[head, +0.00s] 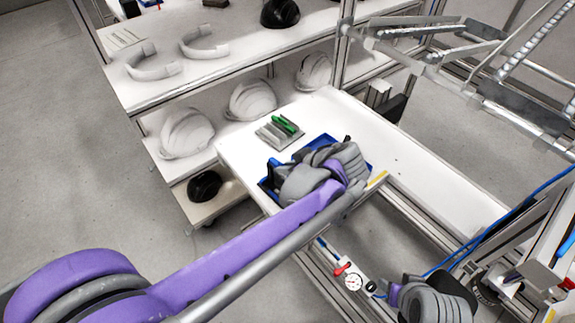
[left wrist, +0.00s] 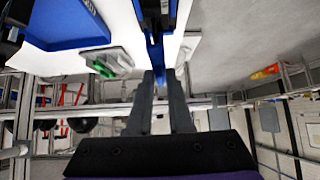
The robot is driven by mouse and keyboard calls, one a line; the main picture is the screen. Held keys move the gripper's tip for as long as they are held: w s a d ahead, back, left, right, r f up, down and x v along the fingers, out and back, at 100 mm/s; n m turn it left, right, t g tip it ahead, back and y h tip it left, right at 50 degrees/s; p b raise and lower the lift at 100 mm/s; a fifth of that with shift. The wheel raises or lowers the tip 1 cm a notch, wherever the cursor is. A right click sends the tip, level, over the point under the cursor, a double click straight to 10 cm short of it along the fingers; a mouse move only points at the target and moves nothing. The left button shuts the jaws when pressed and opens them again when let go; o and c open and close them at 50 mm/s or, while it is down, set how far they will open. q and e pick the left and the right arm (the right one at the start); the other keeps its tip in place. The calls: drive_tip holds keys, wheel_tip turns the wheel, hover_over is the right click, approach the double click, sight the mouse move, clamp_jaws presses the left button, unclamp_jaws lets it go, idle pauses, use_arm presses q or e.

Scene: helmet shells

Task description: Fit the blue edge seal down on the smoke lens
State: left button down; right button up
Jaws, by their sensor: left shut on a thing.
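My left gripper (left wrist: 159,82) is shut on a narrow blue piece (left wrist: 155,52), which looks like the blue edge seal. In the left wrist view the piece runs up from between the fingers to a dark and blue part (left wrist: 152,14) at the top edge. I cannot tell whether the two touch or whether that part is the smoke lens. In the head view my left wrist (head: 318,175) is over the blue tray (head: 264,188) on the white table and hides its fingers, the held piece and most of the tray. My right gripper's fingers do not show.
A grey plate with a green item (head: 285,125) lies behind the tray on the white table (head: 440,185). The table's right part is clear. A shelf (head: 140,92) behind holds white helmet shells (head: 186,132).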

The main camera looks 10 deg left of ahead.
use_arm(q)
drive_tip(key=shift+f, duration=0.5)
drive_tip(key=c, duration=0.8)
unclamp_jaws()
drive_tip(key=shift+o, duration=0.2)
drive_tip(key=v, duration=1.1)
drive_tip(key=shift+w+a, duration=0.1)
drive_tip(key=s+a+f+m+h+p, duration=0.1)
drive_tip(key=s+a+f+m+h, duration=0.2)
drive_tip(key=s+a+f+m, duration=0.2)
drive_tip(key=s+a+f+m+h+p, duration=0.1)
drive_tip(key=s+a+f+m+h, duration=0.3)
drive_tip(key=s, duration=0.6)
drive_tip(key=a+f+m, duration=0.2)
drive_tip(key=a, duration=0.1)
drive_tip(key=shift+s+f+h, duration=0.25)
drive_tip(key=shift+s+h, duration=0.05)
